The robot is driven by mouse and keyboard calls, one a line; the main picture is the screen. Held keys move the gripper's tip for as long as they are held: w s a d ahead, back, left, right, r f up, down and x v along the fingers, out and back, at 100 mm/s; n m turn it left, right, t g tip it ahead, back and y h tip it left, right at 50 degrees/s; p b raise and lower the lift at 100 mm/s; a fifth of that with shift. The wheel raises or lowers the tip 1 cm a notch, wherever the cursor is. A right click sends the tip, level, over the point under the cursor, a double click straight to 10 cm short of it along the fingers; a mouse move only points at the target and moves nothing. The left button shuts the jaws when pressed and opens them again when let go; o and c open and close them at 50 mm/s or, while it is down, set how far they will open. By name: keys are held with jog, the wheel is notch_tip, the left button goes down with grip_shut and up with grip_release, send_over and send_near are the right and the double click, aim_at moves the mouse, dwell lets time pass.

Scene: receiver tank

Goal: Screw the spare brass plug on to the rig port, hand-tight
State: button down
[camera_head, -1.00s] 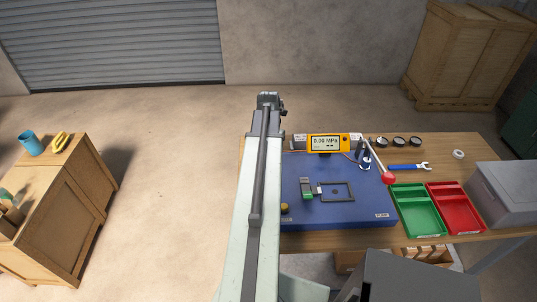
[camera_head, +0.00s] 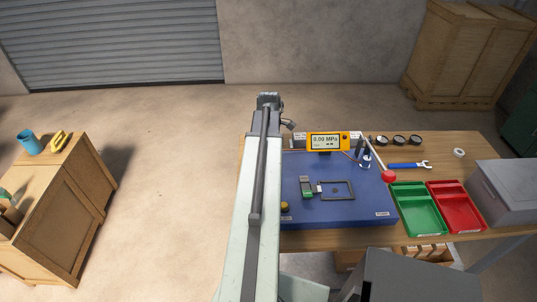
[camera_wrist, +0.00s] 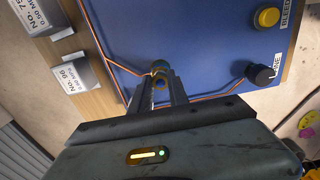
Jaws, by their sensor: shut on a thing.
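In the wrist view my gripper (camera_wrist: 160,92) is shut on a small brass-coloured piece (camera_wrist: 160,83), which looks like the spare brass plug. Just beyond the fingertips is a small dark teal fitting (camera_wrist: 160,65), where a copper line ends on the blue rig board (camera_wrist: 195,45); it looks like the rig port. The plug and fitting appear in line, but I cannot tell whether their threads are engaged. In the head view my arm hides the fingertips and plug. The rig's gauge (camera_head: 327,141) reads 0.00 MPa.
In the wrist view, a yellow BLEED button (camera_wrist: 267,17) and black LINE knob (camera_wrist: 262,75) stand on the board, with labelled grey blocks (camera_wrist: 72,74) beside it. In the head view, a green tray (camera_head: 418,209), red tray (camera_head: 455,207) and blue wrench (camera_head: 409,166) lie right of the board.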

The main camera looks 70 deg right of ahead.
jog(key=shift+m, duration=0.5)
jog(key=c, duration=1.2)
grip_release()
jog(key=n, duration=1.2)
jog(key=shift+w+d, duration=0.1)
jog(key=shift+a, duration=0.2)
grip_shut()
